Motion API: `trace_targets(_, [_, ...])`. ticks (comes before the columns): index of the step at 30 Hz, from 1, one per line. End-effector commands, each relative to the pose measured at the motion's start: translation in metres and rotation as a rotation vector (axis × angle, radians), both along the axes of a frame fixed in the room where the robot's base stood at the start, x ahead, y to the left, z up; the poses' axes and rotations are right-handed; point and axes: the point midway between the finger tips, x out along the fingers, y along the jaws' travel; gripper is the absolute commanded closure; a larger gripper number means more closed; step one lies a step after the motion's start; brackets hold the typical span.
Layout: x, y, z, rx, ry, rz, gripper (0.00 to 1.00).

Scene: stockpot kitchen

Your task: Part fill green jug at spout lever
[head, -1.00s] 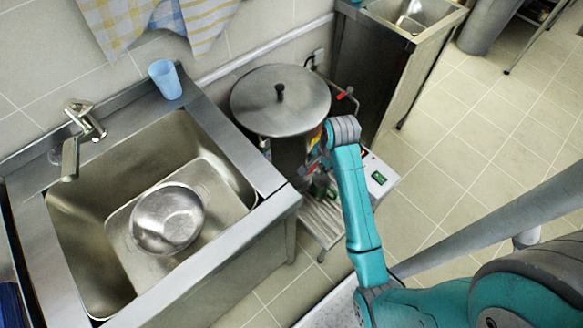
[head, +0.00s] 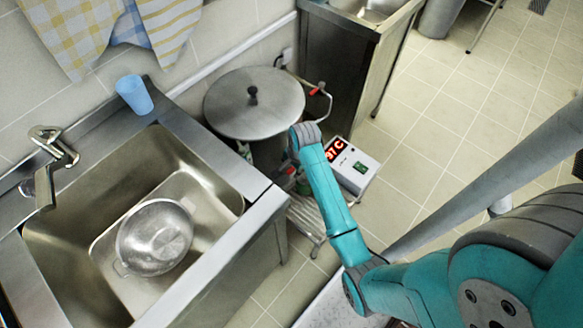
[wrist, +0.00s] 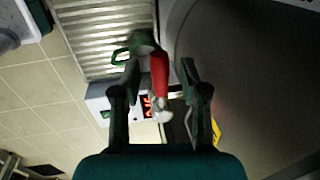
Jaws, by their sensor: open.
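The green jug (wrist: 140,46) stands on a ribbed metal rack, below the red spout lever (wrist: 160,74) in the wrist view. Its handle points left. In the head view only a bit of green shows behind my arm. The lever lies between the fingers of my gripper (wrist: 160,72), which are apart on either side of it. I cannot tell whether either finger touches it. A pale spout end (wrist: 162,116) sits at the lever's lower end. The stockpot (head: 268,153) has its lid on. My gripper's fingers are hidden in the head view. The jug's fill level cannot be seen.
A white control box (head: 352,166) with a red display stands right of the stockpot. The pot's curved wall fills the right of the wrist view. A sink (head: 75,205) holding a metal colander (head: 154,238) and a blue cup (head: 134,94) are left. Floor at right is open.

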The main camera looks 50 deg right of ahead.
Motion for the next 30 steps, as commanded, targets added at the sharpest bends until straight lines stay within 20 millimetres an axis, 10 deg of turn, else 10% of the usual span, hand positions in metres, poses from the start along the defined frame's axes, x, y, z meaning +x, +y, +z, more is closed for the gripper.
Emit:
trace_targets(11, [0.0011, 0.0000, -0.0057, 0.000, 0.000, 0.000, 0.56])
trace_targets(17, [0.0011, -0.0001, -0.0056, 0.000, 0.000, 0.000, 1.00])
trace_targets(30, [-0.0075, -0.0018, -0.0058, 0.001, 0.000, 0.094, 1.00])
